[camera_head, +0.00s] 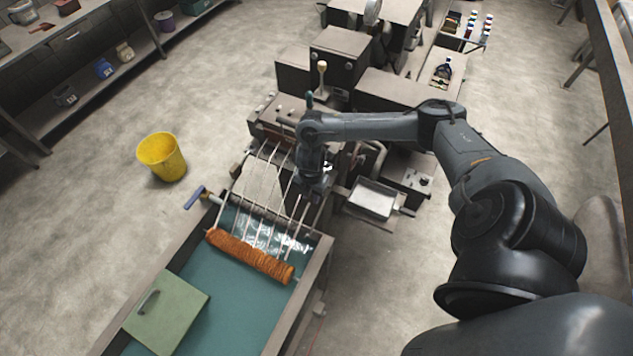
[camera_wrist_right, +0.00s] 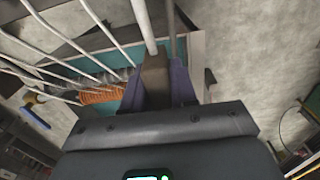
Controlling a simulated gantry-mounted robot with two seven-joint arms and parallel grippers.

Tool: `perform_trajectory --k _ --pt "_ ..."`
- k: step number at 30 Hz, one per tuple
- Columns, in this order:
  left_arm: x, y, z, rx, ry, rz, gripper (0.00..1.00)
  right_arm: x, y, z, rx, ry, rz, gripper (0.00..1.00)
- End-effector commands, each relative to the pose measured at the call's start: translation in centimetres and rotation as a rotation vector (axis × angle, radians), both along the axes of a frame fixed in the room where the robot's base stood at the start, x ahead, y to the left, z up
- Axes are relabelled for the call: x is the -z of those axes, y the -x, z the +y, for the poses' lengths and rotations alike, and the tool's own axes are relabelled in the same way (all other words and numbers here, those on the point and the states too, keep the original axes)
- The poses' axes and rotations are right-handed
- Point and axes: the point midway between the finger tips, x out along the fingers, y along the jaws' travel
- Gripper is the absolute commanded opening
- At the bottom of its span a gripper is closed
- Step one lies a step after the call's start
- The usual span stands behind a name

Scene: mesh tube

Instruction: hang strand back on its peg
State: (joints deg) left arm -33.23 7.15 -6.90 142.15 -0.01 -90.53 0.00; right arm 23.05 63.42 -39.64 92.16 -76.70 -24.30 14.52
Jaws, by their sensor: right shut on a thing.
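Several white strands (camera_head: 262,185) run side by side from the machine down toward the tank, over an orange-brown roll (camera_head: 250,257). My right gripper (camera_head: 316,190) is at the right side of these strands, above the gap between machine and tank. The other strands (camera_wrist_right: 75,62) fan out to the left there, apart from the gripper. The pegs are too small or hidden to make out. My left gripper is out of view.
A metal tray (camera_head: 372,199) stands right of the gripper. A yellow bucket (camera_head: 162,157) stands on open floor at left.

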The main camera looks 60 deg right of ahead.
Motion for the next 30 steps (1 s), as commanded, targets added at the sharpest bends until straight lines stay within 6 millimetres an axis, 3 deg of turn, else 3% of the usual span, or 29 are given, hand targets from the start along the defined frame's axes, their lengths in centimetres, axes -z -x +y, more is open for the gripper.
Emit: perform_trajectory --k 7,19,30 --pt "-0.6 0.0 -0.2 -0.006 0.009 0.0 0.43 1.3 0.3 0.4 0.003 -0.001 0.0 0.0" --pt "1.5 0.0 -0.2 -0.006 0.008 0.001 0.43 3.5 0.3 0.4 0.002 0.0 -0.001 0.0" --pt "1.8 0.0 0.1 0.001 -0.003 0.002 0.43 3.7 0.3 0.4 0.002 0.0 -0.001 0.0"
